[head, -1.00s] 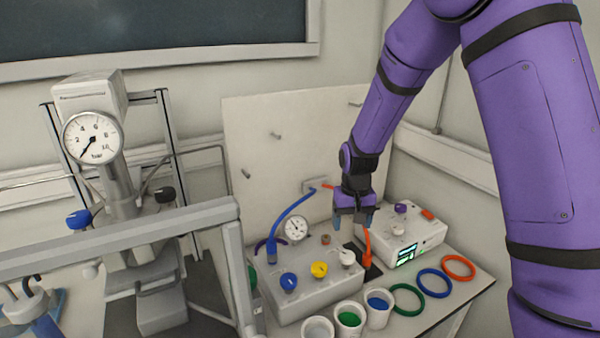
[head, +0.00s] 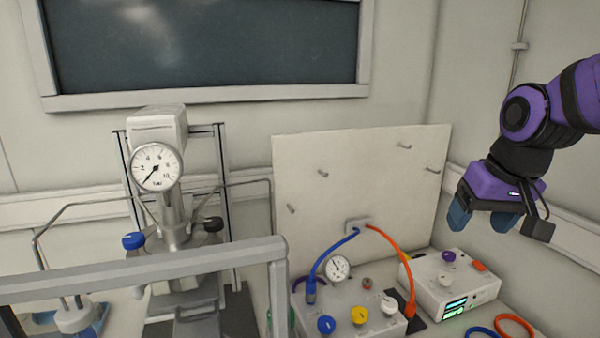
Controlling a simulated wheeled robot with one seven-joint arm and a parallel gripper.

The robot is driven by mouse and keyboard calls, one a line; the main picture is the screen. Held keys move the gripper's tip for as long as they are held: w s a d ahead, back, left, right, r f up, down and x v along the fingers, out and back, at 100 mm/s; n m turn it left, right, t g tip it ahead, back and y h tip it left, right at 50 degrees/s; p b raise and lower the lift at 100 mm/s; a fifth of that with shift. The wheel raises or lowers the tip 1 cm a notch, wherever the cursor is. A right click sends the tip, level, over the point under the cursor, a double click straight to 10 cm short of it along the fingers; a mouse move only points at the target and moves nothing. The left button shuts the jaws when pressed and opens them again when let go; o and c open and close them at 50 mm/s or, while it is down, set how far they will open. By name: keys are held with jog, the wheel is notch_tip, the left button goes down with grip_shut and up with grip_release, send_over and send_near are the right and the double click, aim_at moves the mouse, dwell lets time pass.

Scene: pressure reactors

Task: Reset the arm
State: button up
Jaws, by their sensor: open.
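My gripper (head: 482,222) is at the right in the head view, raised in the air above the white box with a lit display (head: 452,284). Its blue fingertips point down and stand apart with nothing between them. My purple arm reaches in from the right edge. The gripper touches nothing that I can see.
A grey control box (head: 345,309) with coloured knobs and a small gauge stands below a pegged white board (head: 350,185). Blue (head: 327,259) and orange (head: 397,265) hoses run to it. A reactor with a pressure gauge (head: 157,167) stands left, behind a grey rail (head: 150,268).

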jog(key=s+d+r+t, duration=0.1)
jog(key=s+r, duration=0.3)
jog(key=s, duration=0.8)
jog(key=shift+s+d+t+h, duration=0.35)
jog(key=shift+d+t+h, duration=0.05)
dwell(2.1)
